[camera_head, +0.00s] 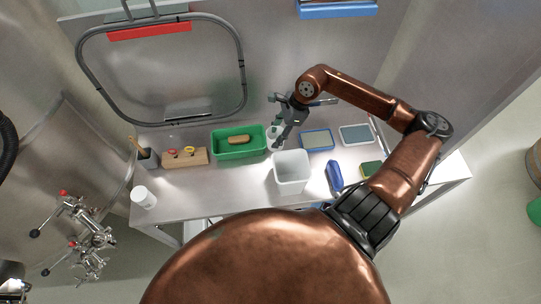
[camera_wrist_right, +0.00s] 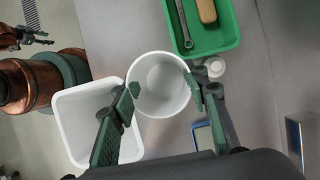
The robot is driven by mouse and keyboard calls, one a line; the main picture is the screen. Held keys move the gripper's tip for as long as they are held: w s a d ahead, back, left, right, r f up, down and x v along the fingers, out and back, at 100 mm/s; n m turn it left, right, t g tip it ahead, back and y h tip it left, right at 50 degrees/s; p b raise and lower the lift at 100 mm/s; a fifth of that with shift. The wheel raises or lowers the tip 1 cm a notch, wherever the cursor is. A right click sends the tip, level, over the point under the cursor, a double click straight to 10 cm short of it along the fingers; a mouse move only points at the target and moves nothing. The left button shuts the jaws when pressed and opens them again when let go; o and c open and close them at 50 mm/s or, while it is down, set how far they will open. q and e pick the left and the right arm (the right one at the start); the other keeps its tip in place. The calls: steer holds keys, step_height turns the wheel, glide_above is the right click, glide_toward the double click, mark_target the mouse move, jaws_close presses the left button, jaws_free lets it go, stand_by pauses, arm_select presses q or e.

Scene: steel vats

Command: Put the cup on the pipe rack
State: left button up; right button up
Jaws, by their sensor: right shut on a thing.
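My right gripper (camera_wrist_right: 162,100) is shut on a white cup (camera_wrist_right: 163,72), with one green-padded finger against each side. In the wrist view I look into the cup's open, empty-looking top.
The green tray (camera_head: 216,154) holds a wooden-handled thing and a wrench. The white bin (camera_head: 291,176) stands in front of it. A wooden block (camera_head: 186,158), a white cylinder (camera_head: 143,197) and blue-edged trays (camera_head: 317,140) share the bench. Clear bench lies front left.

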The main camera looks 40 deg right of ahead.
step_height(320, 180, down, 13)
steer(key=shift+r+p, duration=0.1)
steer(key=shift+p, duration=0.55)
steer(key=shift+f, duration=0.2)
steer(key=o, duration=0.9)
steer(key=shift+c, duration=0.2)
